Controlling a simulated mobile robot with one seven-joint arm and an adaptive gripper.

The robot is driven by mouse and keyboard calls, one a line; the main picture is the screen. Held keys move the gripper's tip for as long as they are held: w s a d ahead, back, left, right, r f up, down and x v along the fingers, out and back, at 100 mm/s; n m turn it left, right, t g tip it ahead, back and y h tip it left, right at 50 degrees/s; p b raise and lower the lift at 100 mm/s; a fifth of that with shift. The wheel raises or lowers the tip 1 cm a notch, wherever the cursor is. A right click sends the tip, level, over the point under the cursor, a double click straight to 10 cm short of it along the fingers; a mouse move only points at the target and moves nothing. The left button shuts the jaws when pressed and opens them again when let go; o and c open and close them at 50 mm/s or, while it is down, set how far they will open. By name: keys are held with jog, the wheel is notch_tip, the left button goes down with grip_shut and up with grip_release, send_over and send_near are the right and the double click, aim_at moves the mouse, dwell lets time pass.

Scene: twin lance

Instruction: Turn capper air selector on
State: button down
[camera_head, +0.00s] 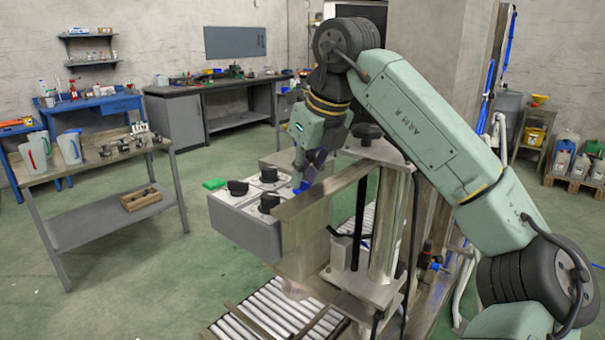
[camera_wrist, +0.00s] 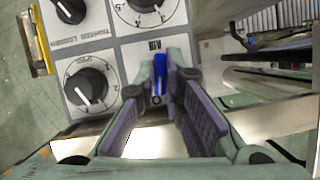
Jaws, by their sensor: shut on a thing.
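The capper air selector is a small blue lever (camera_wrist: 159,72) on a light panel plate marked "AIR" in the wrist view. A round mark shows below it. My gripper (camera_wrist: 164,84) has its two purple-padded fingers closed in around the lever, one on each side, and is shut on it. The lever points roughly up and down in the wrist view. In the head view my gripper (camera_head: 304,181) reaches down to the right side of the grey control box (camera_head: 245,228), and a bit of blue shows at its tips. The fingers partly hide the lever.
Black dials (camera_wrist: 91,86) with numbered scales sit left of and above the lever on the same panel. A metal beam (camera_head: 322,200) and steel column stand close to the right of my gripper. A roller conveyor (camera_head: 275,312) lies below. A bench with jugs (camera_head: 70,148) stands at left.

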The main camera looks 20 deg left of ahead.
jog(key=n+g, duration=0.1)
jog(key=n, duration=0.3)
jog(key=shift+w+n+g+y, duration=0.1)
jog(key=shift+n+g+y, duration=0.2)
jog(key=shift+g, duration=0.1)
jog(key=shift+w+n+g, duration=0.1)
jog(key=shift+n+g, duration=0.5)
jog(key=shift+n, duration=1.1)
jog(key=c, duration=1.7)
grip_release()
jog(key=v, duration=0.7)
jog(key=shift+r, duration=0.25)
jog(key=shift+d, duration=0.1)
